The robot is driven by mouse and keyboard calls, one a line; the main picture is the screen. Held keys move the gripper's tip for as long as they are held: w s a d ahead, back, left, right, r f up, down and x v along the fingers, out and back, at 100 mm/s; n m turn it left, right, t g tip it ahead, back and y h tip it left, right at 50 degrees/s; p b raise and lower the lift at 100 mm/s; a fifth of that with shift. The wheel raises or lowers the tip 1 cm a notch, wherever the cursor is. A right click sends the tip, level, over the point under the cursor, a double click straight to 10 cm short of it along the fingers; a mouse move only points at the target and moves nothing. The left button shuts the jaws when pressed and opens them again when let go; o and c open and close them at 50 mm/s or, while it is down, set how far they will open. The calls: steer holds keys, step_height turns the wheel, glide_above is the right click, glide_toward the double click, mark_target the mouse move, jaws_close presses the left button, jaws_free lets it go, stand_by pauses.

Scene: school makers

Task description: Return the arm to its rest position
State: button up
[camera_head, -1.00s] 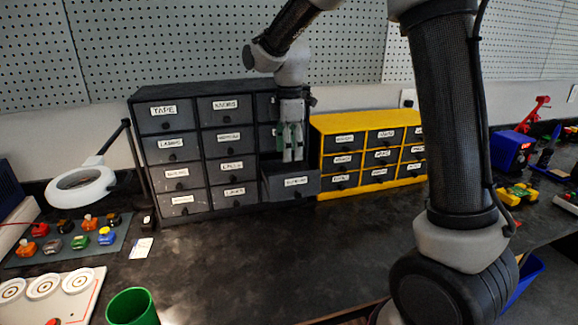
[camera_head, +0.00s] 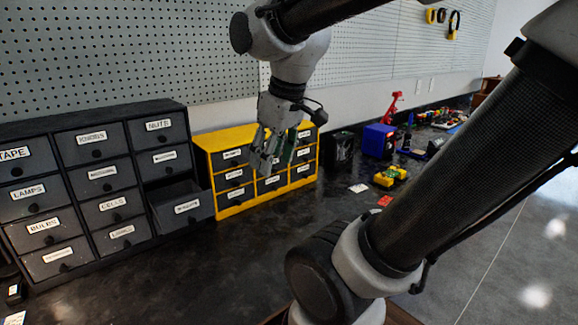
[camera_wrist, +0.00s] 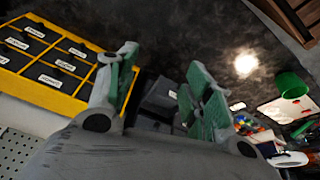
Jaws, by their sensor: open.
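My gripper (camera_head: 270,160) is open and empty in the head view, its fingers pointing down in front of the yellow drawer cabinet (camera_head: 207,140). In the wrist view my gripper (camera_wrist: 160,95) shows its two green-padded fingers spread apart with nothing between them. My arm rises from the lower right and bends over the bench. The dark drawer cabinet (camera_head: 88,108) stands at the left with one drawer (camera_head: 183,208) pulled out. The inside of that drawer is mostly hidden from this angle.
A blue box (camera_head: 378,140), a yellow-green item (camera_head: 390,177) and a red item (camera_head: 392,105) stand to the right. A pegboard wall (camera_head: 120,50) is behind. The wrist view shows a green cup (camera_wrist: 291,85).

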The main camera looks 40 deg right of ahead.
steer(key=s+m, duration=0.1)
steer(key=s+f+m, duration=0.1)
steer(key=s+d, duration=0.1)
steer(key=s, duration=0.1)
steer(key=shift+s+d+f+m+t, duration=0.1)
steer(key=shift+f+m+t, duration=0.15)
steer(key=shift+m+t, duration=0.15)
stand_by(0.8)
